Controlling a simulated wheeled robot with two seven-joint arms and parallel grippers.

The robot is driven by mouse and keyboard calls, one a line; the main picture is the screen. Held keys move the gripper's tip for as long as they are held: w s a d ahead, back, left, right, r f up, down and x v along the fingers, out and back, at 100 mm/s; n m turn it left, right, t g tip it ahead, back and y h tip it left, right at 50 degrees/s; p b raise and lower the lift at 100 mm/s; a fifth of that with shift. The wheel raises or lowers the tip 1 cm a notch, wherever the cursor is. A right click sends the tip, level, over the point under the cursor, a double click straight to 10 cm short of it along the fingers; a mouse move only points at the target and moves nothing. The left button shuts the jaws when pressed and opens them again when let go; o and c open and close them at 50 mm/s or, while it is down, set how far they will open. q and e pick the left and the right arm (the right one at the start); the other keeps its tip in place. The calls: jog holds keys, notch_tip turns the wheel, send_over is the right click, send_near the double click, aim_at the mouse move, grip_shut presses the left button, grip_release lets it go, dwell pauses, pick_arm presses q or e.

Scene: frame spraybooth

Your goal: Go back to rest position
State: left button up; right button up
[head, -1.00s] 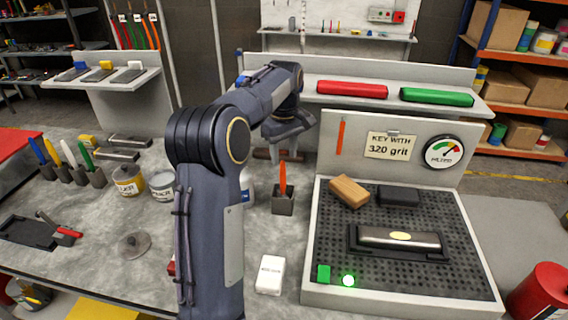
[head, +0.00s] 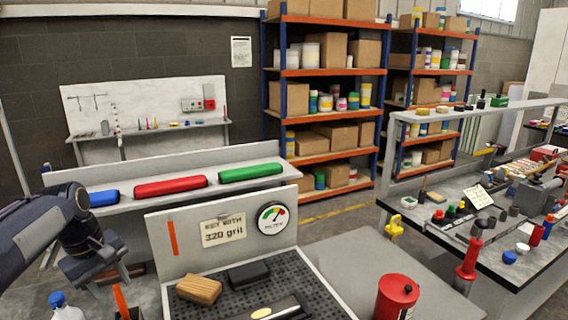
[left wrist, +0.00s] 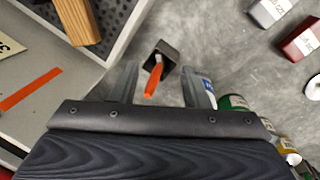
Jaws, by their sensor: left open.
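My left gripper (head: 106,277) is at the left of the head view, above the bench and in front of the shelf with the coloured rolls. In the left wrist view its two fingers (left wrist: 160,88) are apart with nothing held between them. Beyond the fingertips stands a dark square holder (left wrist: 162,55) with an orange-handled tool (left wrist: 153,80) in it. The orange tool also shows at the bottom left of the head view (head: 121,297). My right gripper is in neither view.
A perforated tray (head: 318,284) holds a wooden block (head: 199,289) and a dark block (head: 249,274). A blue-capped bottle (head: 66,308) stands near my left arm. Blue (head: 104,198), red (head: 171,187) and green (head: 250,173) rolls lie on the shelf. A red can (head: 396,298) stands at the right.

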pick_arm(q)
jog(key=s+d+f+m+t+h, duration=0.1)
jog(key=s+d+f+m+t, duration=0.1)
jog(key=s+d+m, duration=0.3)
jog(key=s+d+f+m+t+h, duration=0.1)
jog(key=s+d+f+m, duration=0.3)
jog(key=s+d, duration=0.9)
jog(key=s+m+t, duration=0.1)
jog(key=s, duration=0.3)
jog(key=shift+f+h, duration=0.2)
jog(key=shift+h, duration=0.1)
